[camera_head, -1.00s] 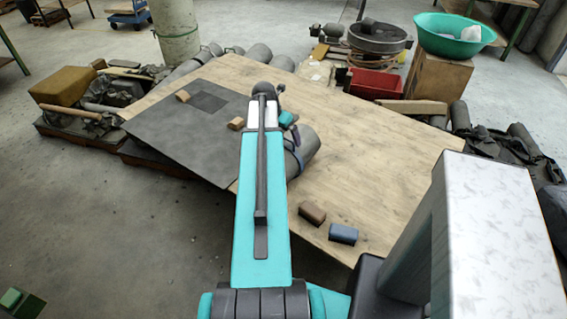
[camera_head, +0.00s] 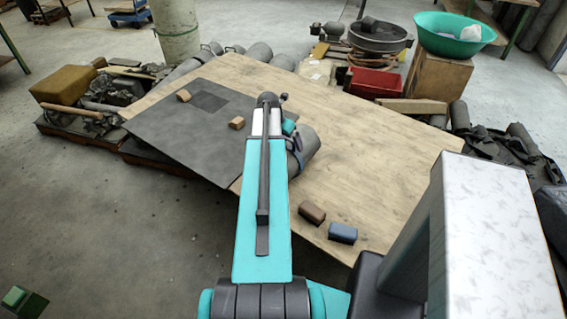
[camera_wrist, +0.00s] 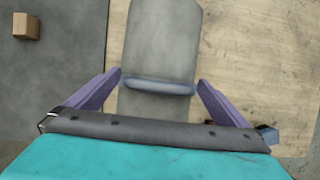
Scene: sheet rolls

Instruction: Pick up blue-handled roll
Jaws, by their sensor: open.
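The blue-handled roll is a grey roll (camera_head: 308,145) lying on the plywood board, partly hidden behind my arm in the head view. In the wrist view the grey roll (camera_wrist: 162,40) runs up the picture, with a blue band-like handle (camera_wrist: 158,87) across it. My gripper (camera_wrist: 158,80) is open. Its two purple fingers stand on either side of the roll at the handle, with gaps showing at both tips. How far the fingers are above the board I cannot tell. In the head view the gripper is mostly hidden by my arm.
A dark grey sheet (camera_head: 185,145) covers the left of the plywood board (camera_head: 370,180). Tan blocks (camera_head: 237,123) lie on the sheet. A brown block (camera_head: 312,214) and a blue block (camera_head: 343,233) lie at the near edge. More rolls (camera_head: 259,55) lie behind the board.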

